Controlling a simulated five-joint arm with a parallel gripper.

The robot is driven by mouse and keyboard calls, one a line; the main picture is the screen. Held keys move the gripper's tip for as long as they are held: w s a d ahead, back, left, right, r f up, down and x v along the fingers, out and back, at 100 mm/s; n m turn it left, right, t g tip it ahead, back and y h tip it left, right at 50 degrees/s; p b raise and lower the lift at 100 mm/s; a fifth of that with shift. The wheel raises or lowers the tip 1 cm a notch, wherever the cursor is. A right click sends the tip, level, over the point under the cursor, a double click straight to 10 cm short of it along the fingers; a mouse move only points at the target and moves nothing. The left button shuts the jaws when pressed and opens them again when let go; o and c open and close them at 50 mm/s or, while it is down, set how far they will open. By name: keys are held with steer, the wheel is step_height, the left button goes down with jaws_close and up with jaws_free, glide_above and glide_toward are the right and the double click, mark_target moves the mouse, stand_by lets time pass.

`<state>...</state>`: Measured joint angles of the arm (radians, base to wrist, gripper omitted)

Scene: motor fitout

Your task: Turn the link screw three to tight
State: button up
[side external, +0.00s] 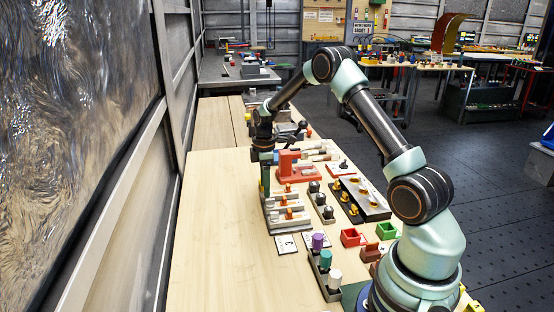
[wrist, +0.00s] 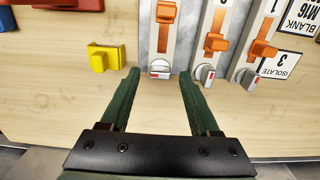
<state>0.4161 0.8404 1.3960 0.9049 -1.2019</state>
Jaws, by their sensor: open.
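Three grey strips, each with an orange link piece and a silver round screw head with a red mark, show in the wrist view. The left screw head (wrist: 159,69) lies just beyond and between the fingertips of my gripper (wrist: 159,75). The middle screw head (wrist: 204,75) and right screw head (wrist: 247,79) are to the right of the fingers. My gripper (side external: 265,190) is open with nothing held, and points down at the strips' left ends in the side view. A card reading ISOLATE 3 (wrist: 279,65) lies by the right strip.
A red stand (side external: 297,172) is behind the strips. Coloured pegs (side external: 325,260) stand in a holder nearer the camera. Bare wood (side external: 215,230) is free on the left.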

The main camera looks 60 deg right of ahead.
steer(key=shift+f, duration=0.1)
jaws_close()
